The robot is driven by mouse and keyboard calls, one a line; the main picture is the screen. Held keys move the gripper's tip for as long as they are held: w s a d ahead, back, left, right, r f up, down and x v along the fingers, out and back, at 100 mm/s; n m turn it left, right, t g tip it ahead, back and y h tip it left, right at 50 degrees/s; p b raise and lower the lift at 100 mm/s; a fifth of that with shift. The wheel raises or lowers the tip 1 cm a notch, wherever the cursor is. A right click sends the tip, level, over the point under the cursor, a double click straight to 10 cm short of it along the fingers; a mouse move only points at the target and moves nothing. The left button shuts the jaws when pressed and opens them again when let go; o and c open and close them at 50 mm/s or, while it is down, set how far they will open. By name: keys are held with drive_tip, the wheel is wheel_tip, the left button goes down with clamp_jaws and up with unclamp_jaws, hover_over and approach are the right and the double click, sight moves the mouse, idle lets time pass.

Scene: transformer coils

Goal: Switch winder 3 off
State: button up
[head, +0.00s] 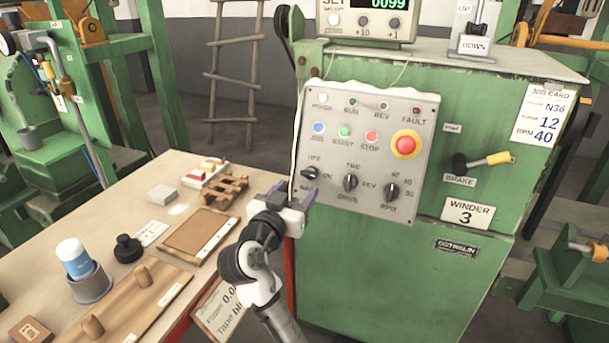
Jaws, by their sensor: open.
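Winder 3 is a green cabinet marked by the "WINDER 3" plate (467,213). Its grey control panel (340,150) carries a black rotary switch (310,173) at lower left, with "OFF" lettered at its upper left; I cannot surely tell where its pointer stands. To its right are the drive knob (350,182) and the RPM knob (391,191). Above are a blue jog button (318,127), a green start button (344,131), a red stop button (371,136) and a large red mushroom button (406,144). My gripper (289,189) is open, just below and left of the rotary switch, apparently empty.
A wooden bench (180,168) with tape, blocks and a tray stands left of the cabinet, close to my arm. A brake lever (485,160) juts from the cabinet's right side. A counter box (368,22) sits on top, reading 0099.

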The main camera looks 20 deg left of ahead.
sight(308, 175)
drive_tip(key=w+p, duration=0.1)
drive_tip(key=w, duration=0.5)
drive_tip(key=shift+c, duration=0.3)
drive_tip(key=shift+d, duration=0.1)
drive_tip(key=c, duration=0.9)
